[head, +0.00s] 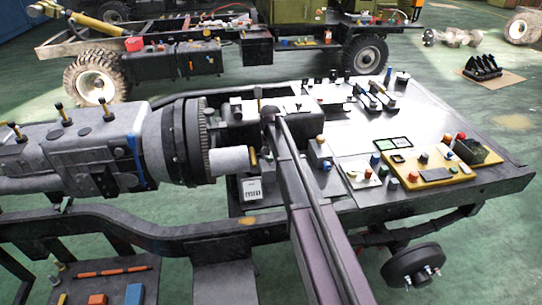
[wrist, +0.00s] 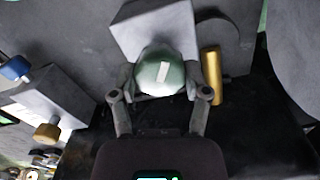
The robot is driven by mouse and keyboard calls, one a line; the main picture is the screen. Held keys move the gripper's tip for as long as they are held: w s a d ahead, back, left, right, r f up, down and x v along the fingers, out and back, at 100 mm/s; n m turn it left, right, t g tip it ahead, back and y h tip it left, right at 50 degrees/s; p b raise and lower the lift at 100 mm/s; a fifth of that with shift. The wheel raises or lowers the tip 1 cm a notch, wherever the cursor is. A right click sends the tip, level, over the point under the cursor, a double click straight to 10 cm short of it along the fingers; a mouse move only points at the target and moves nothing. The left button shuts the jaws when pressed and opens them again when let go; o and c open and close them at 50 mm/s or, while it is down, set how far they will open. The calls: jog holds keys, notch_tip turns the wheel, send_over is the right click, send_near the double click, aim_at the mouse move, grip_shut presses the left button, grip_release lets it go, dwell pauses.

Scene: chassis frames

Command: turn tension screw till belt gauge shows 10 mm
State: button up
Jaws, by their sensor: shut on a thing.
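In the wrist view a round grey-green knob with a pale stripe across its face, apparently the tension screw (wrist: 153,74), sits between the fingers of my gripper (wrist: 165,88). The fingers are shut on its two sides. It stands in front of a light grey block (wrist: 150,27). In the head view my arm covers the screw and most of my gripper, beside the engine's toothed ring. A small white panel with dark markings (head: 252,188) lies just left of my arm. I cannot tell whether it is the belt gauge, and no reading is legible.
A brass cylinder (wrist: 211,75) stands close to the right finger. A grey block with blue and brass knobs (wrist: 50,105) is at the left. In the head view the engine (head: 95,150) is left of my arm. A yellow tray of parts (head: 434,167) lies on the bench at right.

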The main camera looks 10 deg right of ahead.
dwell(0.3)
jog(key=o, duration=1.1)
jog(key=shift+o, duration=0.2)
jog(key=shift+s, duration=0.1)
jog(key=s+r+n+p, duration=0.1)
jog(key=s+r+p, duration=0.2)
jog(key=s, duration=1.1)
jog(key=s+r+n+p, duration=0.2)
jog(key=s+r+p, duration=0.1)
jog(key=s, duration=1.2)
jog(key=shift+d+r+p, duration=0.15)
jog(key=shift+r+p, duration=0.2)
